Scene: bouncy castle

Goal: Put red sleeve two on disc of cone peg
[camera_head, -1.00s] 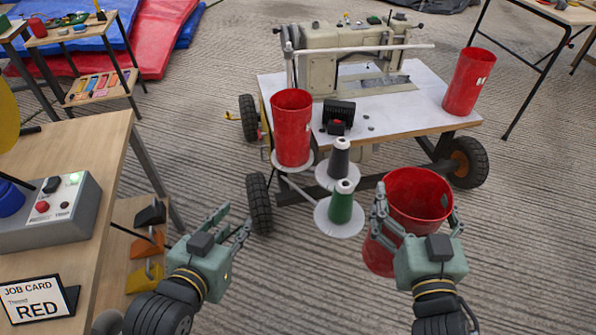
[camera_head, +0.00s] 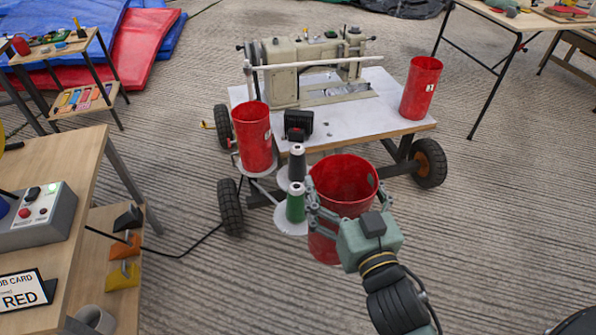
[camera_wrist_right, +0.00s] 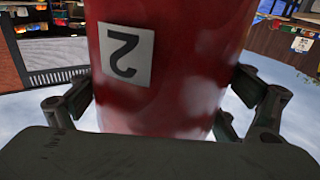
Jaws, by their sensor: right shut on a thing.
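My right gripper (camera_head: 343,209) is shut on a red sleeve (camera_head: 342,183), an open-topped tube held upright beside the cone stand. In the right wrist view, the held sleeve (camera_wrist_right: 183,60) fills the middle, with an upside-down "2" label, between the fingers. A green cone (camera_head: 295,206) and a dark grey cone (camera_head: 297,165) stand on white discs at the cart's front. The green cone's disc (camera_head: 286,228) is partly hidden by the held sleeve and gripper. Another red sleeve (camera_head: 252,140) stands on the disc at the left. My left gripper is out of view.
A sewing machine (camera_head: 310,65) stands on the wheeled cart (camera_head: 370,120). A further red sleeve (camera_head: 421,88) stands at the cart's right end. A wooden bench (camera_head: 75,190) with a grey button box (camera_head: 40,218) is at the left. Floor in front is clear.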

